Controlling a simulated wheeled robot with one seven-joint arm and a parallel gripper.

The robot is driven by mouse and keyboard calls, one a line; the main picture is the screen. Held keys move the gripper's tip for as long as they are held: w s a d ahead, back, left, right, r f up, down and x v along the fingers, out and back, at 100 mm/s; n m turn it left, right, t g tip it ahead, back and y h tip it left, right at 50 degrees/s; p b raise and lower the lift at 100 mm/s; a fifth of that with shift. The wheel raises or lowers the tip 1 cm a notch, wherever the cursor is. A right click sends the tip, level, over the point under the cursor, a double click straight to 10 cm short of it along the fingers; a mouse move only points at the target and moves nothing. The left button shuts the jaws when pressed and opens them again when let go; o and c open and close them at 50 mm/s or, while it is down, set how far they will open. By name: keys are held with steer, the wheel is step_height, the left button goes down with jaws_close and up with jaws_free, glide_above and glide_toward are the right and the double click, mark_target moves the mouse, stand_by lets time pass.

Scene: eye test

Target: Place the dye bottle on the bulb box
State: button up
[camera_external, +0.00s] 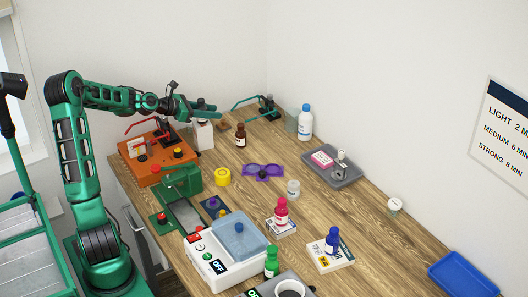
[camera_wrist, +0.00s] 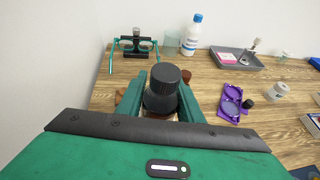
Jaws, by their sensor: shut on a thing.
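My gripper (camera_external: 207,110) is shut on a black-capped bottle (camera_wrist: 165,82), with a finger on each side of it. It shows as a pale bottle (camera_external: 204,138) in the external view; I cannot tell if its base touches the table. A brown bottle (camera_external: 241,136) stands just right of it. A red bottle (camera_external: 281,210) stands at a small printed box (camera_external: 283,231). A blue bottle (camera_external: 332,241) stands on a white and yellow box (camera_external: 342,262). A green bottle (camera_external: 271,261) stands in front. The prints are too small to tell which box is the bulb box.
An orange unit (camera_external: 160,172) and a white machine (camera_external: 215,262) stand at left. A white bottle with a blue cap (camera_external: 305,124) stands behind. The table's right middle is mostly clear.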

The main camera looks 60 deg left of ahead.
steer(key=shift+f, duration=0.2)
steer(key=o, duration=1.1)
steer(key=shift+o, duration=0.2)
steer(key=v, duration=1.2)
